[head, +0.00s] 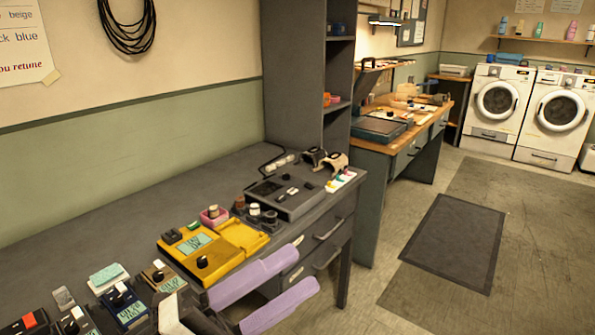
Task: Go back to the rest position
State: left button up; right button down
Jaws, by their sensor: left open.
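My left gripper (306,268) comes in from the bottom of the head view. Its two long lilac fingers are apart with nothing between them. They point to the right, in front of the drawers of the dark grey desk (110,215), and hide part of its front edge. My right gripper is not in view.
On the desk are a yellow device (200,250), a dark blue device (124,304), a pink tray (214,217) and a dark grey unit (287,194). Beyond stand a shelf unit (293,75), a wooden-topped bench (438,116) and white washing machines (497,105). A dark mat (453,243) lies on open floor.

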pick_arm(q)
jog(key=w+a+f+n+t+y, duration=0.1)
jog(key=a+f+n+t+y, duration=0.1)
jog(key=a+f+n+y, duration=0.4)
jog(key=w+a+f+n+t+y, duration=0.15)
jog(key=f+n+y, duration=0.25)
jog(key=f+n, duration=0.5)
jog(key=a+f+n+t+y, duration=0.3)
jog(key=a+f+n+y, duration=0.15)
jog(key=f+n, duration=0.3)
jog(key=s+a+f+n+g+y, duration=0.2)
jog(key=s+f+n+g, duration=0.4)
jog(key=s+f, duration=1)
notch_tip(320, 180, down, 3)
jog(key=shift+a+f+g+y, duration=0.1)
jog(key=shift+a+g+y, duration=0.1)
jog(key=shift+g+y, duration=0.5)
